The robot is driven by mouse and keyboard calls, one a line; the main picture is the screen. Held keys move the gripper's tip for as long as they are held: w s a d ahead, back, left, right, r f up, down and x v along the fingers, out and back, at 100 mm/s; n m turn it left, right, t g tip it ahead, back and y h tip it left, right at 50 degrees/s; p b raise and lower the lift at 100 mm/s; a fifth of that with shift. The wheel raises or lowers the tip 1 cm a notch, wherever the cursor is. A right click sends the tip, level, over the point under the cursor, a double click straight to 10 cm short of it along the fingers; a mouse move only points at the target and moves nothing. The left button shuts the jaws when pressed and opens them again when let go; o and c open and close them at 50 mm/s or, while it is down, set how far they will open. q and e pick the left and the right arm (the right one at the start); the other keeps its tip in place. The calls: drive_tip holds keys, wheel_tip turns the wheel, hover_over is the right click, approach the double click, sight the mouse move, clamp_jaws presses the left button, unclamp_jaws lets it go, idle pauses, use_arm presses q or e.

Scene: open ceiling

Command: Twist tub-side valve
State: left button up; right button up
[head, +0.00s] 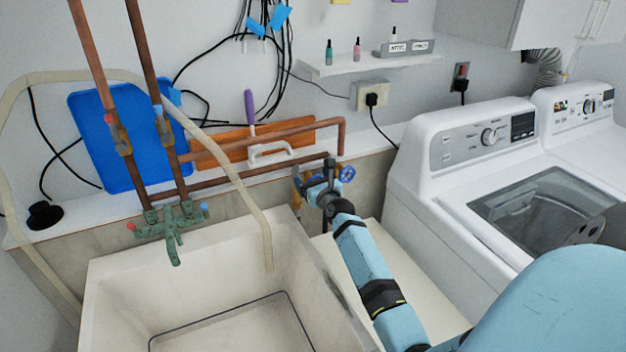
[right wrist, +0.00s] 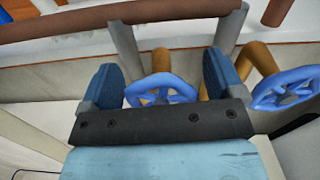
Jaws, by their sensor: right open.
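Two blue round valve handles sit on brass fittings beside the tub (head: 180,262). The tub-side valve (right wrist: 160,86) is the left one in the right wrist view. In the head view it is mostly hidden by my gripper. The other valve (head: 346,174) is to its right; it also shows at the right of the wrist view (right wrist: 286,90). My right gripper (right wrist: 163,78) is open, its two blue-padded fingers on either side of the tub-side valve, with gaps visible on both sides. In the head view the right gripper (head: 320,178) reaches the valves from the front. My left gripper is not in view.
Copper pipes (head: 262,136) run along the wall above the valves. A green tap (head: 170,228) and a pale hose (head: 232,180) hang at the tub. A white washing machine (head: 420,215) stands close on the right of my arm. A shelf (head: 360,63) is above.

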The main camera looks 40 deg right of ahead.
drive_tip(key=shift+c, duration=0.4)
drive_tip(key=c, duration=0.8)
drive_tip(key=shift+n, duration=0.4)
